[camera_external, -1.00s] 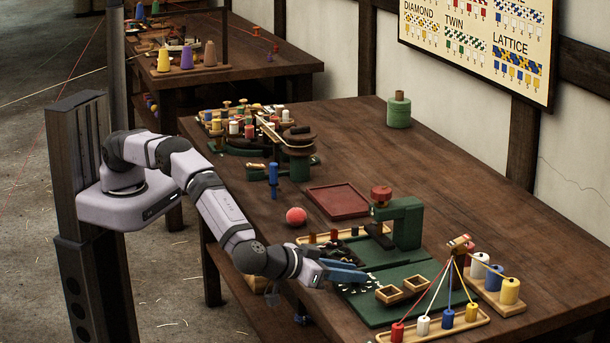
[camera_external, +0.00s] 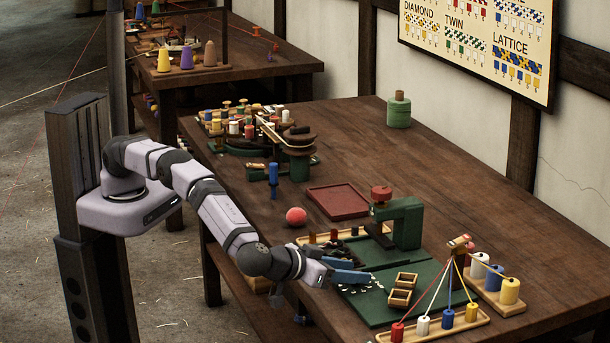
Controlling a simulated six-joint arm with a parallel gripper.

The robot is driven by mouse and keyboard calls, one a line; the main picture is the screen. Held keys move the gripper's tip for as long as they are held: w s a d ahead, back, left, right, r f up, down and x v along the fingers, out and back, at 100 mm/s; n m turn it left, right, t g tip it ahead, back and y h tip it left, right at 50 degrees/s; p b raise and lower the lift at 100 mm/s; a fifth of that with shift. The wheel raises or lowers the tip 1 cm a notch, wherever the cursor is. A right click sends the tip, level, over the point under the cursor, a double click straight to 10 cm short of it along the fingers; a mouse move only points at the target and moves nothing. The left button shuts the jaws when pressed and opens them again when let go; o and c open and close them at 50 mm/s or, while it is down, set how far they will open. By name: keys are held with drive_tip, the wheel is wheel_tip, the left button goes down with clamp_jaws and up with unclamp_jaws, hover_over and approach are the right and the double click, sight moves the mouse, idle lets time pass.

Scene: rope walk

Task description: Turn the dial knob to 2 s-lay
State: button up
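No dial with readable markings shows, and I cannot tell for sure which part is the dial knob. A dark round disc (camera_external: 299,136) tops a green stand farther back. My gripper (camera_external: 362,270), with blue fingers, is low over the left edge of a green mat, in front of and left of the press. Its two fingers are apart with nothing seen between them. It is well away from both the red knob and the disc.
A small two-part wooden box (camera_external: 401,291) is on the green mat (camera_external: 430,270), right of my fingers. A spool rack with threads (camera_external: 440,328) stands at the front right. A red ball (camera_external: 296,216) and a red tray (camera_external: 338,202) lie behind.

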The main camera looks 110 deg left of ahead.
drive_tip(key=shift+s+d, duration=0.1)
drive_tip(key=shift+s+d+r, duration=0.15)
drive_tip(key=shift+s+d, duration=0.15)
drive_tip(key=shift+d, duration=0.2)
drive_tip(key=shift+b+v, duration=0.6)
drive_tip(key=shift+v, duration=2.4)
drive_tip(key=shift+a, duration=0.1)
